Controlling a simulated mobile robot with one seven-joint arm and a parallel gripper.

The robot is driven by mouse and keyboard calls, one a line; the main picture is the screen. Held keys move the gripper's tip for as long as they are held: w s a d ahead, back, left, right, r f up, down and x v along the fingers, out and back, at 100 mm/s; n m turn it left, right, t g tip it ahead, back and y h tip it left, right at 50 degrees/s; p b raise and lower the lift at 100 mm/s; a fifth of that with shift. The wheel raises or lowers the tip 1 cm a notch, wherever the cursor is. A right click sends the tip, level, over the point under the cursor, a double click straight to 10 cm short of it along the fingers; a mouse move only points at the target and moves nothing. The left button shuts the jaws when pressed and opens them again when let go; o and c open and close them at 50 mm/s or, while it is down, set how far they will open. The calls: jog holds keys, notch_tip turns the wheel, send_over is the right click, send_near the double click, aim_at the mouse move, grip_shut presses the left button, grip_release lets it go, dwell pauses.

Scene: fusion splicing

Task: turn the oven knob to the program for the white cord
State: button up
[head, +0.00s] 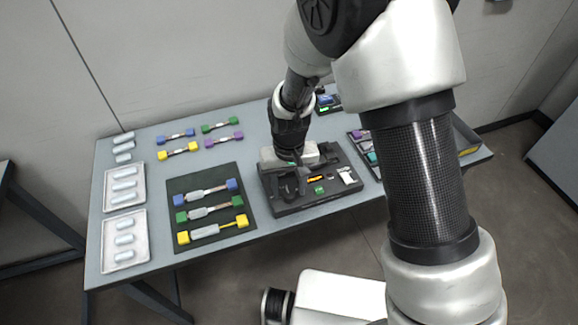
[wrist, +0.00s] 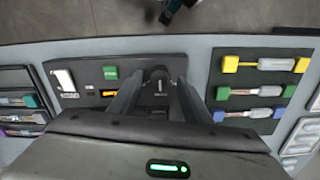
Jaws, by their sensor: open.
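A dark round knob (wrist: 159,76) with a pale mark sits on the black device (wrist: 88,105) in the wrist view. My gripper (wrist: 159,86) is open, with one finger on each side of the knob. I cannot tell whether the fingers touch it. In the head view my gripper (head: 299,166) is low over the same black device (head: 290,208) and hides the knob. The device also bears a green label (wrist: 110,73), an orange strip (wrist: 109,93) and a white piece (wrist: 65,80). The program markings are too small to read. I cannot pick out a white cord.
A dark mat (head: 213,174) left of the device holds blue-, green- and yellow-ended cords with pale sleeves. White trays (head: 125,222) of sleeves stand at the far left, and several coloured cords lie behind. A case (head: 363,140) stands to the right.

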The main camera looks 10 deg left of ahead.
aim_at(290, 194)
notch_tip(290, 194, up, 16)
jog(key=p, duration=0.1)
jog(key=shift+r, duration=0.2)
dwell(0.3)
jog(key=s+d+r+m+t+y+p, duration=0.1)
jog(key=s+d+r+m+t+p, duration=0.2)
jog(key=d+r, duration=1.2)
jog(key=s+d+r+m+t+h+p, duration=0.1)
jog(key=s+d+r+t+p, duration=0.1)
jog(key=s+d+r, duration=0.5)
jog(key=shift+s+d+r+t+p, duration=0.25)
jog(key=shift+s+d+p, duration=0.4)
jog(key=shift+s+d, duration=0.4)
